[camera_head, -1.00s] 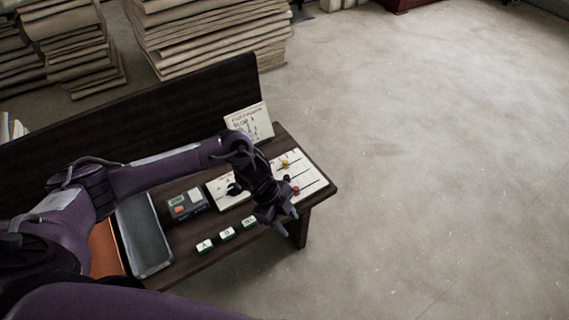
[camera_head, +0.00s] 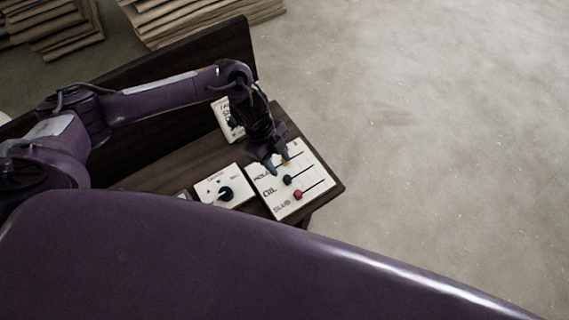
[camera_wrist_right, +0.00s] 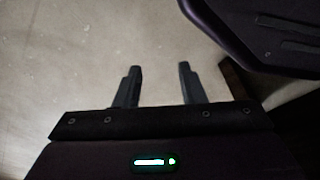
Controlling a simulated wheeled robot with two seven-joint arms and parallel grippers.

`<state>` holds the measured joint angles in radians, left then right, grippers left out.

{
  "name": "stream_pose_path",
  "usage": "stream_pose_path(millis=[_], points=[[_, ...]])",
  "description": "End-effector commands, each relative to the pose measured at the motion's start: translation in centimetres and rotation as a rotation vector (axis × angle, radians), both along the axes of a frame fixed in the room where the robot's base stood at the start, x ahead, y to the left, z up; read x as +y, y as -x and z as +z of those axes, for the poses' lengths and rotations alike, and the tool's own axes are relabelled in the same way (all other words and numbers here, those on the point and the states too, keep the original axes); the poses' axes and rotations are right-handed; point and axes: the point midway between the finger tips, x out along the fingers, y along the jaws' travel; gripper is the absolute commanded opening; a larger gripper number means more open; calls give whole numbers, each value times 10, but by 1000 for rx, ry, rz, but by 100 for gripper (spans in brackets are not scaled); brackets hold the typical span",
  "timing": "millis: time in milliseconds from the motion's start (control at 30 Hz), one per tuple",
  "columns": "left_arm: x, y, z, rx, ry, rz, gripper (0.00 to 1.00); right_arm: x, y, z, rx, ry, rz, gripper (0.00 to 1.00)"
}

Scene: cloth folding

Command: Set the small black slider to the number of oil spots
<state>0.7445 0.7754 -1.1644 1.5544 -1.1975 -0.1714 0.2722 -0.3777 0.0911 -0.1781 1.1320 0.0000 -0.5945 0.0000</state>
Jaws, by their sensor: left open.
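The small black slider (camera_head: 287,180) sits near the left end of its slot on the white slider panel (camera_head: 312,205), in the row lettered OIL. A red slider (camera_head: 298,195) is in the row below it. My left gripper (camera_head: 273,170) is open and empty, pointing down over the panel just above and left of the black slider; contact cannot be told. In the right wrist view my right gripper (camera_wrist_right: 158,80) is open and empty over bare floor. No oil spots are distinguishable.
A white box with a black knob (camera_head: 225,194) stands left of the panel on the dark bench (camera_head: 160,180). A white card (camera_head: 222,112) leans behind, partly hidden by my left arm. Stacked sheets (camera_head: 200,15) lie behind the bench. Open floor is at right.

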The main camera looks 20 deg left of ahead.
Motion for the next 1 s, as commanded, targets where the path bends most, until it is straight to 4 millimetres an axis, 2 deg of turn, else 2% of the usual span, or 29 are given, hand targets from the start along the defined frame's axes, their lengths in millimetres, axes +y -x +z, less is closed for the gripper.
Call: stream_pose_path(millis=[100,300,433,700,1000], points=[[-8,2,-21,3,-1,1,41,1,-6,1,-4,-1,-1,36],[-18,5,-45,0,0,1,41,2,-13,5,-8,-1,-1,36],[-20,6,-52,0,-1,1,41,3,-14,7,-9,-1,-2,36],[-21,6,-53,-1,-1,1,41,2,-15,7,-9,-1,-1,36],[-21,5,-53,-1,-1,1,2,2,-15,7,-9,-1,-1,36]])
